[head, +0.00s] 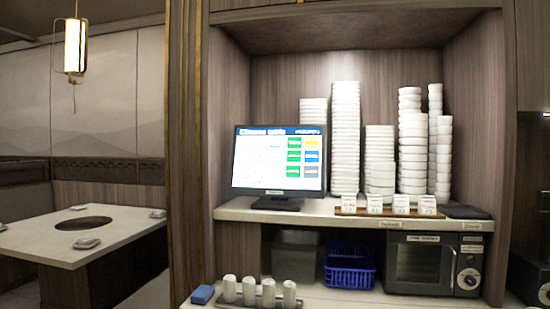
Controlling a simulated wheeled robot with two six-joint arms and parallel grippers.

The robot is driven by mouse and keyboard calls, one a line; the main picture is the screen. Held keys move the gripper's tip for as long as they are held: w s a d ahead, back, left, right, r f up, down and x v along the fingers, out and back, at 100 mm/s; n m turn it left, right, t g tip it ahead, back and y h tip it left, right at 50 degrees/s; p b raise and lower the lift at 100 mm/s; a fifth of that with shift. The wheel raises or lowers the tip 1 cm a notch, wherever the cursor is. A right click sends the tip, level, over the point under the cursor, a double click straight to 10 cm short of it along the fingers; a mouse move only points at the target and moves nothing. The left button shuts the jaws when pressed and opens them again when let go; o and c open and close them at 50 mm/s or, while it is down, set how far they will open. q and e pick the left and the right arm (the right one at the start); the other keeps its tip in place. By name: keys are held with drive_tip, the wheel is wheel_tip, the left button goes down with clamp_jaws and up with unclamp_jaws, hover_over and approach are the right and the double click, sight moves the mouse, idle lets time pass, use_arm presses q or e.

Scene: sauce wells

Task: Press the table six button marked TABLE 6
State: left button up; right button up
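A black monitor (260,175) stands on the counter shelf, tilted slightly in view, with a lit screen. At the right of the screen is a block of small coloured buttons in two columns: green ones on the left, then yellow, blue (312,157) and grey (311,172) on the right. The lettering is too small to read, so I cannot tell which button is marked TABLE 6. Neither of my grippers is in view, and nothing covers the screen.
Tall stacks of white bowls (345,135) stand right of the monitor, behind small white cards. Below are a blue basket (349,267), a dark microwave-like box (419,264) and rolled white towels (249,291). A table (50,235) stands at left.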

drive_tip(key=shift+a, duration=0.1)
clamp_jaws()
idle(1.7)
